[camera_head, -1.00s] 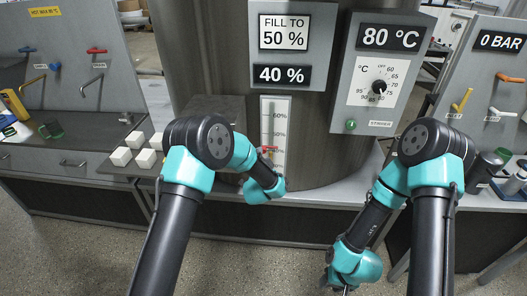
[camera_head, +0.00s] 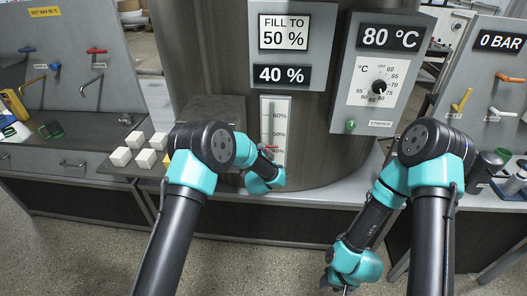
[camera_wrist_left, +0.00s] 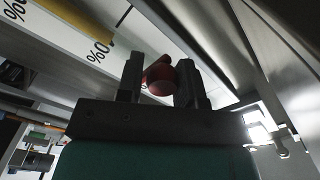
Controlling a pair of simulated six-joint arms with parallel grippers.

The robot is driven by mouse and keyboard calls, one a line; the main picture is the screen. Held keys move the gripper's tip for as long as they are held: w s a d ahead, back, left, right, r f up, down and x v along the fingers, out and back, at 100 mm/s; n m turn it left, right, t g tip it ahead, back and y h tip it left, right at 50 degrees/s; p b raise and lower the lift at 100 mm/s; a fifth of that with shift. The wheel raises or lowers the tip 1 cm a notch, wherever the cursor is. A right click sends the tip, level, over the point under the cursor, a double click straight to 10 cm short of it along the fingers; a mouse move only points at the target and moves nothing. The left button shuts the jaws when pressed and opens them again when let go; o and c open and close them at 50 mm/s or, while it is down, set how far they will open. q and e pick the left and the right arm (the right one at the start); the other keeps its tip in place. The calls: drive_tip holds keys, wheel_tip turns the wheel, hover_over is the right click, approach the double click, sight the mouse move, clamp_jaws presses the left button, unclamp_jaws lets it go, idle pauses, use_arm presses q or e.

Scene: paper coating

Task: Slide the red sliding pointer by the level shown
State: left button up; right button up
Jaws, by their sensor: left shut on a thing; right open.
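The red sliding pointer (camera_head: 271,147) is on the white level scale (camera_head: 287,112) on the tank front, near the 40% mark. My left gripper (camera_head: 268,154) is at the pointer. In the left wrist view the red pointer (camera_wrist_left: 159,76) is between the two fingers of my left gripper (camera_wrist_left: 160,84), which is shut on it. A sign (camera_head: 284,32) above reads "FILL TO 50 %", and the display (camera_head: 282,75) below it reads 40 %. My right gripper (camera_head: 338,287) hangs low at the bottom edge, open and away from the scale; its fingers are barely visible.
A temperature panel (camera_head: 375,70) with a dial and green button stands right of the scale. Several white cubes (camera_head: 134,148) sit on a shelf at left. Tap panels flank the tank on both sides. The floor in front is clear.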

use_arm(q)
clamp_jaws()
wheel_tip(320, 180, down, 14)
drive_tip(key=shift+r, duration=0.2)
idle(0.4)
drive_tip(key=o, duration=0.6)
unclamp_jaws()
drive_tip(key=shift+c, duration=0.2)
drive_tip(key=s+a, duration=0.1)
drive_tip(key=s, duration=1.6)
drive_tip(key=shift+s+a, duration=0.15)
drive_tip(key=shift+a, duration=0.25)
